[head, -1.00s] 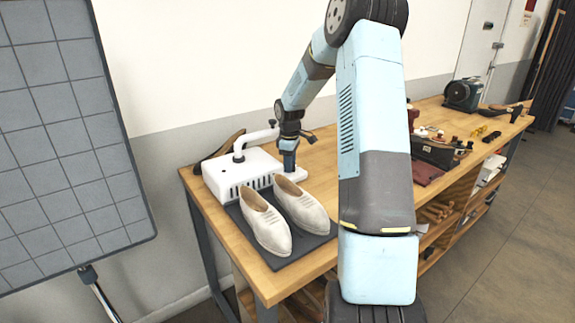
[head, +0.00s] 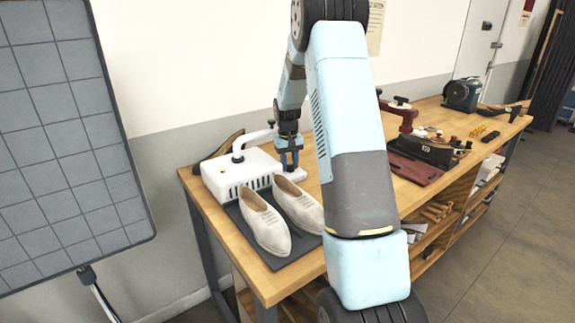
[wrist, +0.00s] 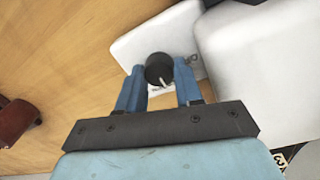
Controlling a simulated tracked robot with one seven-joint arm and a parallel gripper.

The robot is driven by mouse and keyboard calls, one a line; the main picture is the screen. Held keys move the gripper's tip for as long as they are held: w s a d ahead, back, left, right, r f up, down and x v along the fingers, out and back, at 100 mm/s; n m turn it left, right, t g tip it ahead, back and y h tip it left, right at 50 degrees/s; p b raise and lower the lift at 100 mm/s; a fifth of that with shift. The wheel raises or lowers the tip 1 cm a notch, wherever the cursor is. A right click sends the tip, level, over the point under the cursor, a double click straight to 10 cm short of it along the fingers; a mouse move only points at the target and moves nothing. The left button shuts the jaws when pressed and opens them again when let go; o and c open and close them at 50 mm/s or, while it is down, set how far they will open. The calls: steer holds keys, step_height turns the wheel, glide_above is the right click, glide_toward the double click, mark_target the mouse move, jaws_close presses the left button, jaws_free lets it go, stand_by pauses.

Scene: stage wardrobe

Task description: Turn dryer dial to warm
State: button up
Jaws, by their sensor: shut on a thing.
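The dryer is a white box (head: 228,182) with dark vent slots and a curved white arm on top, at the left end of the bench. A low white ledge extends from its right side. The black round dial (wrist: 159,69) is on this ledge, with a small white pointer mark. My gripper (head: 289,167) points down over the ledge. In the wrist view my gripper (wrist: 160,80) has its two blue fingers on either side of the dial, shut on it. The markings beside the dial are mostly hidden and unreadable, so its setting cannot be told.
A pair of pale shoes (head: 265,223) lies on a dark mat (head: 278,262) in front of the dryer. Red and black tools (head: 425,152) and a green machine (head: 462,95) stand farther right on the wooden bench (head: 350,170). A gridded panel (head: 65,130) stands at left.

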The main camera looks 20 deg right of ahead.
mark_target(288, 165)
steer(key=m, duration=0.4)
steer(key=shift+s+d+f+m, duration=0.1)
steer(key=shift+d+m, duration=0.05)
steer(key=shift+m, duration=0.25)
stand_by(0.4)
steer(key=o, duration=1)
steer(key=shift+r, duration=0.6)
steer(key=r, duration=1.2)
steer(key=shift+w+a+r, duration=0.3)
steer(key=shift+a, duration=0.05)
